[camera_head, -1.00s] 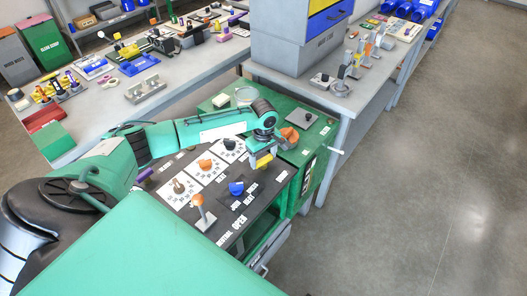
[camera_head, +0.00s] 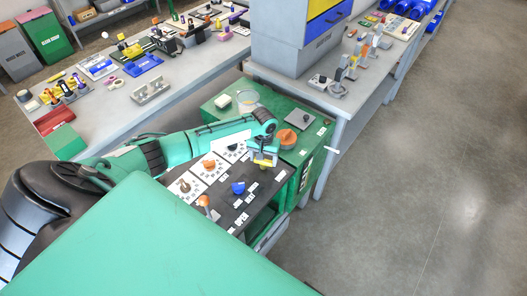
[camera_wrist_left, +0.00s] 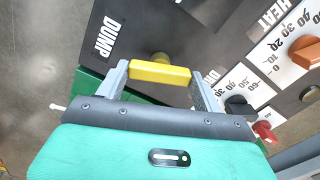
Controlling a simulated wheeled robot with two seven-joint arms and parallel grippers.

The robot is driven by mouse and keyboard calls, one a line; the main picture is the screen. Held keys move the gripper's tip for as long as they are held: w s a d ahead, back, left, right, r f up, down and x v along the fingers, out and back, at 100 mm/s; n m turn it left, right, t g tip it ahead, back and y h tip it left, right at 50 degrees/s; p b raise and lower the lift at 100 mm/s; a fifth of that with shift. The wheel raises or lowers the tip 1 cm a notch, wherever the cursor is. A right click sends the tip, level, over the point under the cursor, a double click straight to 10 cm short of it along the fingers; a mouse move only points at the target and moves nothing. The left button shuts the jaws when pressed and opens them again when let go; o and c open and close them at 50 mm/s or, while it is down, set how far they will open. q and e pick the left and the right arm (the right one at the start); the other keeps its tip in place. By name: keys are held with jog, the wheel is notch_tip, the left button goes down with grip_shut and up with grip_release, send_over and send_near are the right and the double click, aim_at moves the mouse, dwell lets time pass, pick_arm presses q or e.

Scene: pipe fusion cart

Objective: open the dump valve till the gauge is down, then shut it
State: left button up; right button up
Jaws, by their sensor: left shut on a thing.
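The dump valve's yellow bar handle (camera_wrist_left: 160,73) lies crosswise between the two fingers of my left gripper (camera_wrist_left: 161,82) in the left wrist view. The fingers are shut on its two ends. The white DUMP label (camera_wrist_left: 108,37) is on the dark panel beside it. In the head view my left gripper (camera_head: 262,157) is over the panel's far right corner, with a bit of yellow showing under it. Several dials with white scale cards are on the panel, one with an orange knob (camera_head: 209,161). I cannot tell which one is the gauge, nor read its level. My right gripper is not in view.
A blue knob (camera_head: 238,188) and an orange-topped lever (camera_head: 204,201) stand on the dark panel near my left forearm. An orange round part (camera_head: 287,138) sits on the green cart top (camera_head: 222,113) behind my gripper. Grey benches stand behind; the floor at right is clear.

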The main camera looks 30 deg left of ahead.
pick_arm(q)
jog(key=shift+m+p, duration=0.45)
jog(key=shift+m, duration=1.25)
jog(key=o, duration=1)
jog(key=shift+r, duration=0.55)
jog(key=shift+r+b, duration=1.5)
jog(key=shift+r, duration=4.95)
